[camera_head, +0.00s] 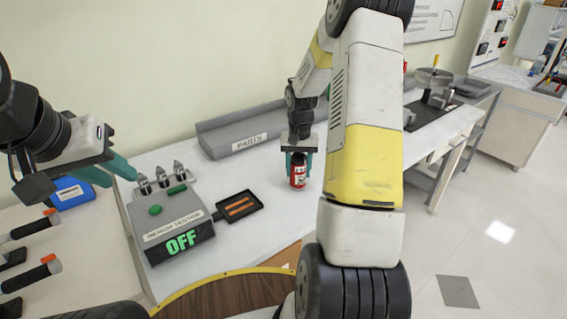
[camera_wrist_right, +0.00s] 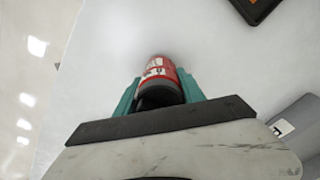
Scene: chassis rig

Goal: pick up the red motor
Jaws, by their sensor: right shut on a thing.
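The red motor (camera_head: 298,178) is a small red cylinder with a white label and dark end, upright at the white bench. My right gripper (camera_head: 299,160) comes down over it from above and is shut on it. In the right wrist view the red motor (camera_wrist_right: 158,78) sits between the teal fingers of my right gripper (camera_wrist_right: 160,92). I cannot tell whether its base touches the bench. My left gripper (camera_head: 122,170) hangs at the left, near the bench tester, with teal fingers; their gap is not clear.
A grey tester (camera_head: 172,225) reading OFF stands left on the bench, with several metal pegs behind. A black tray (camera_head: 238,206) with orange strips lies beside it. A grey PARTS tray (camera_head: 240,134) is at the back. Bare bench (camera_head: 275,215) lies in front of the motor.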

